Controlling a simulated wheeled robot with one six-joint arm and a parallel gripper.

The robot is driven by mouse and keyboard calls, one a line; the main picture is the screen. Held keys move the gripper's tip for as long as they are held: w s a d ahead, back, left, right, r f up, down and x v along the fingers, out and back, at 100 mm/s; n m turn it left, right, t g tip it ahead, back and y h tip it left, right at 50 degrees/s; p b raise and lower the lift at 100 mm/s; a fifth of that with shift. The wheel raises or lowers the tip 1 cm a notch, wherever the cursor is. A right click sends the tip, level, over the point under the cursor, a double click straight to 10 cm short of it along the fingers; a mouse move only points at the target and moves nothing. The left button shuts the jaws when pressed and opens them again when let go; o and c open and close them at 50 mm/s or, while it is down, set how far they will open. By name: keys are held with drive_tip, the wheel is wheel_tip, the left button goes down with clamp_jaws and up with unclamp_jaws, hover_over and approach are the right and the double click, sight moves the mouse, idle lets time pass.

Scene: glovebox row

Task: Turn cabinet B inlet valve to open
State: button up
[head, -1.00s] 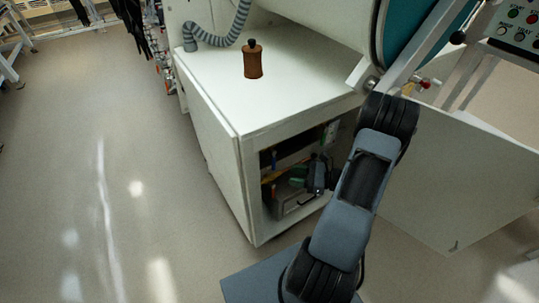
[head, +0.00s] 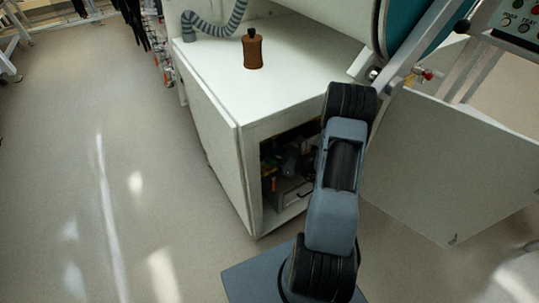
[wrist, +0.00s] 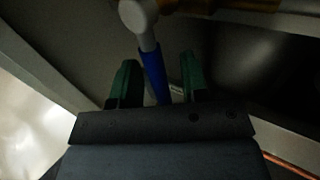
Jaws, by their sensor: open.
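In the wrist view, a blue lever handle (wrist: 154,76) runs down from a pale grey hub (wrist: 138,14). I take it for the inlet valve; no label shows. My gripper (wrist: 158,65) is open, with its green fingers on either side of the blue handle. The handle lies between the fingers, closer to the left one, and I cannot tell whether they touch. In the head view, my arm reaches into the dark opening of the white cabinet (head: 219,118), and the gripper end is hard to make out there. The valve cannot be made out in that view.
A brass-coloured pipe (wrist: 215,5) crosses the top of the wrist view by the hub. The open cabinet door (head: 430,165) stands to the right of my arm. A brown bottle (head: 252,50) stands on the cabinet top. The floor (head: 120,200) at left is clear.

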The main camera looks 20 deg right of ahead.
drive_tip(key=shift+w+a, duration=0.5)
drive_tip(key=shift+w, duration=0.05)
drive_tip(key=shift+c, duration=0.5)
clamp_jaws()
